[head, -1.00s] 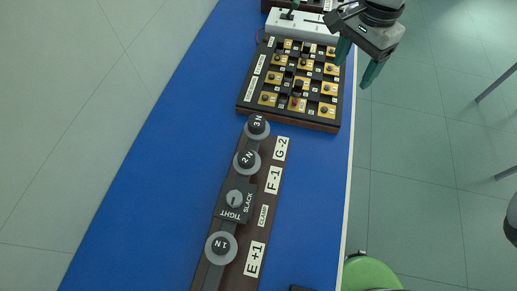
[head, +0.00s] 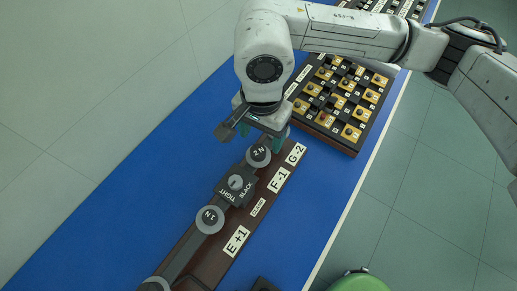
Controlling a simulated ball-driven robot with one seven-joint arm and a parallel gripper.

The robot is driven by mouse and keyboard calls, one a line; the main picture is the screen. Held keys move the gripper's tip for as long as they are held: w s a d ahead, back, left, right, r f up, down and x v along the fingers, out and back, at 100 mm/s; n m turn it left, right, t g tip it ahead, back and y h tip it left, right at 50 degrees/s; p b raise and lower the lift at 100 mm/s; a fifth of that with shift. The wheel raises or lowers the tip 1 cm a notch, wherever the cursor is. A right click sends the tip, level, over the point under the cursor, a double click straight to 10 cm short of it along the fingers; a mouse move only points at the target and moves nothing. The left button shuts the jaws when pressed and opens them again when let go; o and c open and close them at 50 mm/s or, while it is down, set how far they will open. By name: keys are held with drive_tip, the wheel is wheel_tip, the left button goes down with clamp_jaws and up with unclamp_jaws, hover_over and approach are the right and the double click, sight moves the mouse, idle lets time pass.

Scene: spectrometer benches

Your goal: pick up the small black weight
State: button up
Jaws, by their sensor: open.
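Small black weights on grey discs stand along a dark brown rail board (head: 225,250). The one marked 1 N (head: 210,217) is fully visible, beside the label E+1. The one marked 2 N (head: 259,154) sits farther up, just in front of my gripper. The 3 N weight seen earlier is hidden behind my gripper. My gripper (head: 262,128) is open, with teal fingers pointing down over the far end of the board. Whether its fingers are around the 3 N weight cannot be told.
A black clamp block (head: 236,184) marked TIGHT and SLACK sits between the 1 N and 2 N weights. A board of yellow squares (head: 345,100) lies behind, right of my gripper. The blue bench top (head: 130,185) is clear at left. A green round seat (head: 358,283) is at lower right.

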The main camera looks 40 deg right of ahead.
sight(258, 150)
drive_tip(key=shift+w+a+f+p, duration=0.15)
drive_tip(key=shift+f+p, duration=0.45)
drive_tip(key=shift+f, duration=1.1)
drive_tip(key=shift+w+f+p, duration=0.2)
drive_tip(key=shift+f+p, duration=0.4)
drive_tip(key=shift+f, duration=1.1)
drive_tip(key=shift+c, duration=0.4)
drive_tip(key=c, duration=1.2)
